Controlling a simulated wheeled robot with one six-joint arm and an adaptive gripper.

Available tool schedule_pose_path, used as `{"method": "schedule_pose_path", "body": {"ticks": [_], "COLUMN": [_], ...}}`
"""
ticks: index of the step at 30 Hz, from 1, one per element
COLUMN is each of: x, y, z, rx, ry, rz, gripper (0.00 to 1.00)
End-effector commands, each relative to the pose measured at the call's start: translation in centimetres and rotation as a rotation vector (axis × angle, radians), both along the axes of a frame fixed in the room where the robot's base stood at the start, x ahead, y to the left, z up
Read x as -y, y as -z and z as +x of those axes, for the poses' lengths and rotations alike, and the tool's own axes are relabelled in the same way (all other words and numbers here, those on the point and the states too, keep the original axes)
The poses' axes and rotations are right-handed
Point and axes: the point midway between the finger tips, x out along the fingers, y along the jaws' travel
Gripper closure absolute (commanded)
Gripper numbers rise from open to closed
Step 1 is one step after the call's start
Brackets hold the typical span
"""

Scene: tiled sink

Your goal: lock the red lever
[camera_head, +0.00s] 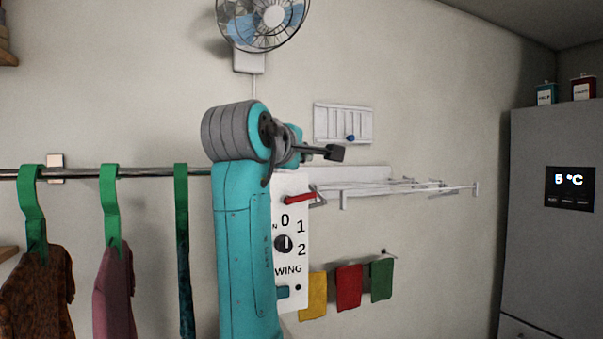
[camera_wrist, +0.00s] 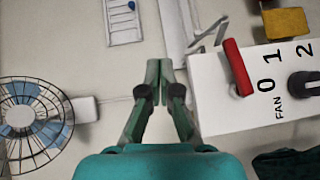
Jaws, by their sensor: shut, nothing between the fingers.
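The red lever (camera_head: 300,198) sits at the top of a white control panel (camera_head: 292,242) on the wall, slightly tilted. In the wrist view the red lever (camera_wrist: 238,67) stands at the panel's left edge, next to the "0" mark. My gripper (camera_head: 336,153) is above and a little right of the lever in the head view. In the wrist view my gripper (camera_wrist: 166,70) has its fingertips together, empty, left of the lever with a visible gap. My arm hides the left part of the panel in the head view.
The panel carries a dark knob (camera_head: 284,243). A wall fan (camera_head: 263,20) hangs above. A white drying rack (camera_head: 400,186) juts out right of the lever. A rail with hanging clothes (camera_head: 115,290) is at left, coloured cloths (camera_head: 348,287) below, and a fridge (camera_head: 555,220) at right.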

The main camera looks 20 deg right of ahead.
Motion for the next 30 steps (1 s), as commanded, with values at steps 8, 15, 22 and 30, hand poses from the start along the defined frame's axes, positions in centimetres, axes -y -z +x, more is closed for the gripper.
{"method": "schedule_pose_path", "body": {"ticks": [8, 15, 22, 30], "x": [-0.7, -1.1, -1.1, -1.1], "y": [-4.0, -5.7, -5.9, -5.9], "z": [-4.1, -5.8, -6.1, -6.1], "rx": [0.004, 0.002, 0.001, 0.001], "ry": [0.0, -0.002, -0.001, -0.001], "rz": [0.001, 0.0, 0.001, 0.001], "gripper": [1.0, 1.0, 1.0, 1.0]}}
